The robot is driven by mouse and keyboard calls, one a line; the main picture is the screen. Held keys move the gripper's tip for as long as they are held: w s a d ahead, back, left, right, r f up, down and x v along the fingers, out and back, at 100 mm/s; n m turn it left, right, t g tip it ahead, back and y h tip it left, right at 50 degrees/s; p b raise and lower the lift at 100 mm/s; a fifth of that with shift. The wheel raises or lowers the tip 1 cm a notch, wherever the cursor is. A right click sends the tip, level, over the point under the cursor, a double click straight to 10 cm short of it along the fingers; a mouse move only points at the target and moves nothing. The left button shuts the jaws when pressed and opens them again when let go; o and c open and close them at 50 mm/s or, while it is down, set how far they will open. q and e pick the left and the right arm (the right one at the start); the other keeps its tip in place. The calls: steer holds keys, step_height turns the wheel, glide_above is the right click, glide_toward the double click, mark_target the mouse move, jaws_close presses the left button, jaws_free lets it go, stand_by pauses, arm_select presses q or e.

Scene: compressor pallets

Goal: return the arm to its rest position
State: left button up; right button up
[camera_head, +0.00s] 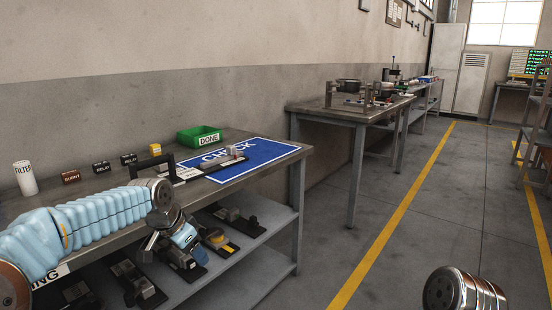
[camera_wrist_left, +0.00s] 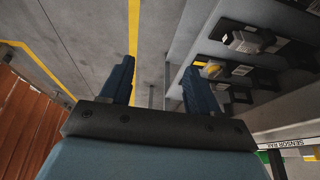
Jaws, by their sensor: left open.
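My left arm (camera_head: 95,220), in a pale blue sleeve, reaches in from the left in the head view, in front of the workbench. My left gripper (camera_head: 195,250) hangs at its end, beside the bench's lower shelf. In the left wrist view its two dark blue fingers (camera_wrist_left: 158,85) stand wide apart with nothing between them. The floor and a yellow line lie beyond them. My right gripper is not in view.
The workbench (camera_head: 299,152) carries a green DONE bin (camera_head: 200,137), a blue CHECK mat (camera_head: 262,157), a white filter (camera_head: 25,178) and small labelled blocks. Compressor-like units rest on its lower shelf (camera_head: 262,262). Open floor (camera_head: 430,220) lies right of a yellow line.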

arm_select(q)
steer(key=s+d+f+n+g+h, duration=0.1)
steer(key=s+d+f, duration=0.2)
steer(key=f, duration=0.6)
steer(key=s+d+f+n, duration=0.2)
steer(key=s+f, duration=0.1)
steer(key=f, duration=0.6)
steer(key=s+d+f+n+g+h, duration=0.1)
steer(key=s+d+f, duration=0.2)
steer(key=f, duration=0.7)
steer(key=s+d+f+n, duration=0.1)
steer(key=s+f+n, duration=0.1)
steer(key=s+f, duration=0.4)
steer(key=s+d+f+n+g, duration=0.1)
steer(key=s+f+n, duration=0.2)
steer(key=s, duration=1)
step_height(320, 180, down, 3)
steer(key=shift+s, duration=0.2)
